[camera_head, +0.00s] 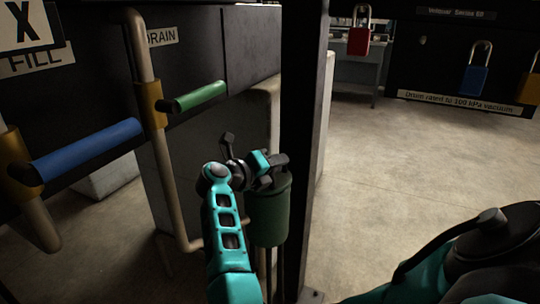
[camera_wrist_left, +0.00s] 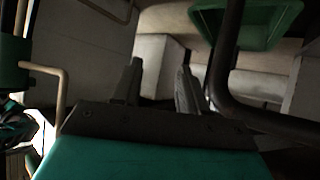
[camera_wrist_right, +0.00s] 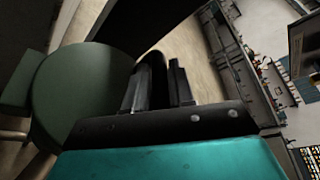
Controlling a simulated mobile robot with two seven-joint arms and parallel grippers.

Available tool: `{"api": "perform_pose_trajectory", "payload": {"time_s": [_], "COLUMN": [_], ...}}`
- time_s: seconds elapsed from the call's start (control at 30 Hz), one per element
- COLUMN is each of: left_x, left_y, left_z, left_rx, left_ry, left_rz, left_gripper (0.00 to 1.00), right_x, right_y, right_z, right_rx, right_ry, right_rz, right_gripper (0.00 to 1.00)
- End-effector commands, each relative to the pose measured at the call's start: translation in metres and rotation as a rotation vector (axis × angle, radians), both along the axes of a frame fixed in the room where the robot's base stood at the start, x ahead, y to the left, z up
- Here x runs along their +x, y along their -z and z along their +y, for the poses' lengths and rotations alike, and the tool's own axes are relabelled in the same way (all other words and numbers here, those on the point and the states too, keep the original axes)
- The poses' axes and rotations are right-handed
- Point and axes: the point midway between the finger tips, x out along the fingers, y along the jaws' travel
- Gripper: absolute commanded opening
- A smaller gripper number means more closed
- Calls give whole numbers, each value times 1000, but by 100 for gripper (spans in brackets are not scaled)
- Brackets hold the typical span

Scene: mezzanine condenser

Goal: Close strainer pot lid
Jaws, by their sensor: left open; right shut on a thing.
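In the right wrist view a round green surface (camera_wrist_right: 85,95), apparently the pot's lid, lies left of the fingers. There my right gripper (camera_wrist_right: 158,80) is shut on a dark rounded piece, apparently a handle. How far the lid stands open cannot be told. My left gripper (camera_wrist_left: 159,75) is open and empty in its wrist view; I cannot make it out in the head view.
A dark vertical post (camera_head: 303,140) stands just right of the pot. Left are pipes with a green handle (camera_head: 200,96) and a blue handle (camera_head: 88,146). A green tray-like thing (camera_wrist_left: 245,22) shows in the left wrist view. Open floor (camera_head: 420,150) lies right.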

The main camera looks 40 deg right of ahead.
Motion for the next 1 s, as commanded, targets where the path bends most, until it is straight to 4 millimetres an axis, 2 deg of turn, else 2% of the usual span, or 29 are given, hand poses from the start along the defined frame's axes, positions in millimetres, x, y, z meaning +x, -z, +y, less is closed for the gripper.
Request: {"api": "perform_pose_trajectory", "payload": {"time_s": [0.4, 0.83, 0.87, 1.0], "left_x": [0, 0, 0, 0], "left_y": [-2, -2, -2, -2], "left_z": [-1, -1, -1, -1], "left_rx": [-2, -3, -3, -3], "left_ry": [1, 1, 1, 1], "left_rz": [-5, -6, -6, -6], "left_gripper": [43, 43, 43, 43], "right_x": [-9, -12, -12, -12], "right_y": [16, 21, 22, 22], "right_z": [-4, -4, -4, -4], "right_rx": [48, 56, 56, 56], "right_ry": [7, 13, 13, 12], "right_rz": [-104, -106, -106, -105], "right_gripper": [0, 0, 24, 38]}}
